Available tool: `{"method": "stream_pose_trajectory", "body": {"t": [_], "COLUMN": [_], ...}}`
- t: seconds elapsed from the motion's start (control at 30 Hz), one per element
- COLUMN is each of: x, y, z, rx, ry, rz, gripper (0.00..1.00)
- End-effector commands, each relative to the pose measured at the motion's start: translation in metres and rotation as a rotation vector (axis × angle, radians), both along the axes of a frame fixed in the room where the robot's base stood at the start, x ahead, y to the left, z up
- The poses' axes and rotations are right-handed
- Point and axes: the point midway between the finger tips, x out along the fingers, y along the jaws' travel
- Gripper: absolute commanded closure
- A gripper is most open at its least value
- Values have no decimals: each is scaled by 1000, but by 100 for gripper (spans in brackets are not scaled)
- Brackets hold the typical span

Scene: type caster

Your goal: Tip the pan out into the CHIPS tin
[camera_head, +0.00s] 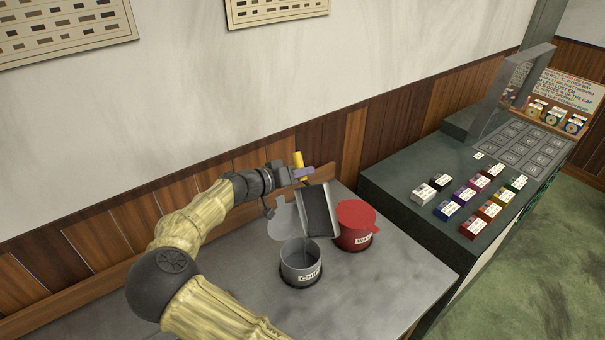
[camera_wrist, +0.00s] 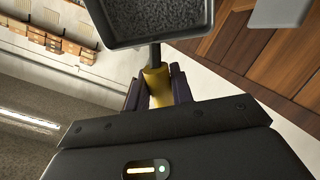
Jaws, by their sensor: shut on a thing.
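My gripper (camera_head: 303,173) is shut on the yellow handle (camera_head: 298,159) of the pan (camera_head: 319,210). The pan is tilted steeply above the bench, between and behind the two tins. In the wrist view the handle (camera_wrist: 157,84) sits between the purple fingers, and the pan (camera_wrist: 158,38) holds a layer of dark grey bits. The grey CHIPS tin (camera_head: 300,262) stands upright on the bench with its lid (camera_head: 287,222) swung open behind it. The pan's lower end is just above and right of the tin's far rim; whether they touch cannot be told.
A red tin (camera_head: 355,228) with a partly readable label and a closed lid stands close right of the CHIPS tin. The metal bench (camera_head: 400,285) is bare at the front right. A dark counter (camera_head: 405,185) with several small coloured boxes stands further right. A wooden ledge runs behind the bench.

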Motion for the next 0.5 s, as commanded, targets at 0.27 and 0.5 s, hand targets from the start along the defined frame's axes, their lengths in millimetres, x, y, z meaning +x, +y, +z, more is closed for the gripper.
{"method": "stream_pose_trajectory", "body": {"t": [0.27, 0.5], "x": [-4, -7], "y": [5, 7], "z": [0, 2], "rx": [-23, -40], "ry": [-19, -37], "rz": [1, 0], "gripper": [100, 100]}}
